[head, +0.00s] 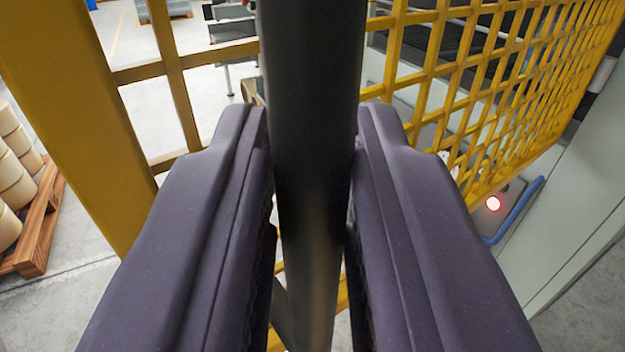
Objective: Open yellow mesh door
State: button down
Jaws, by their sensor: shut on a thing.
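The yellow mesh door (480,110) fills the upper right and runs away from me at an angle. Its wide yellow frame post (75,120) stands at the left, with more mesh beside it. A dark vertical bar, the door handle (310,120), runs down the middle of the view. My gripper (312,130) has one finger on each side of the handle and is shut on it. The lower end of the handle is partly hidden between the fingers. I cannot see the door's hinge or latch clearly.
A wooden pallet (35,225) with stacked cream rolls (12,170) stands at the left. Grey floor shows at the lower left.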

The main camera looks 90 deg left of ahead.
jog(key=shift+w+d+g, duration=0.25)
jog(key=shift+g, duration=0.05)
jog(key=c, duration=1.2)
grip_release()
jog(key=shift+a, duration=0.2)
jog(key=d, duration=0.8)
jog(key=shift+w, duration=0.15)
